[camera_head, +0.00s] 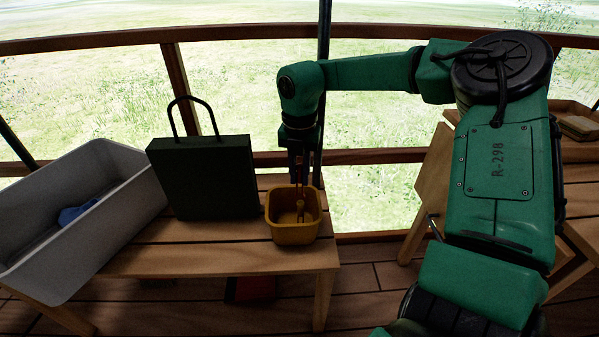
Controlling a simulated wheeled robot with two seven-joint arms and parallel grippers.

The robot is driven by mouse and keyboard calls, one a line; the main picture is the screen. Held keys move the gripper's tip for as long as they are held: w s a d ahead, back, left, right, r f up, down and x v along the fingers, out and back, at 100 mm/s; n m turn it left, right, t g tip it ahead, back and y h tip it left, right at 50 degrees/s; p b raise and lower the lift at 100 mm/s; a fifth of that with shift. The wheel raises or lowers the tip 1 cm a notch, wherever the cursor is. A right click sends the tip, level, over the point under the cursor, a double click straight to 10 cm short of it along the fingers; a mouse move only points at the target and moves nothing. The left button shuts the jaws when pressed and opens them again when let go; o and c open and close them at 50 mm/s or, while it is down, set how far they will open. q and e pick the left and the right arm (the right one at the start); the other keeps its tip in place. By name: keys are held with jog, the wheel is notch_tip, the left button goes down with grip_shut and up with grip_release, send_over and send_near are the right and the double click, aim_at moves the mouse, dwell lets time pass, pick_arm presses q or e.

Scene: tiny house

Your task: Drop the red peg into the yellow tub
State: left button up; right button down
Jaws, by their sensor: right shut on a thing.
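The yellow tub (293,235) stands on the right end of the wooden bench, open side up. My right gripper (299,178) points down just above the tub's back part. It is shut on the red peg (299,168), of which only a small, dark red bit shows between the fingers. A narrow yellowish shape shows inside the tub below the gripper; I cannot tell what it is. My left gripper is not in view.
A dark green box with a loop handle (203,178) stands left of the tub, close to it. A large grey bin (130,200) with a blue thing inside is at the far left. Wooden railing (100,40) runs behind. A red thing (255,288) lies under the bench (210,258).

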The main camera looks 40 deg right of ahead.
jog(key=c, duration=0.7)
grip_release()
notch_tip(320, 180, up, 4)
jog(key=shift+f+p, duration=0.2)
jog(key=shift+p, duration=0.3)
pick_arm(q)
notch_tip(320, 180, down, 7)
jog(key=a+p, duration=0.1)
jog(key=p, duration=0.1)
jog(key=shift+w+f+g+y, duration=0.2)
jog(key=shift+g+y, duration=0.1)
pick_arm(e)
notch_tip(320, 180, up, 11)
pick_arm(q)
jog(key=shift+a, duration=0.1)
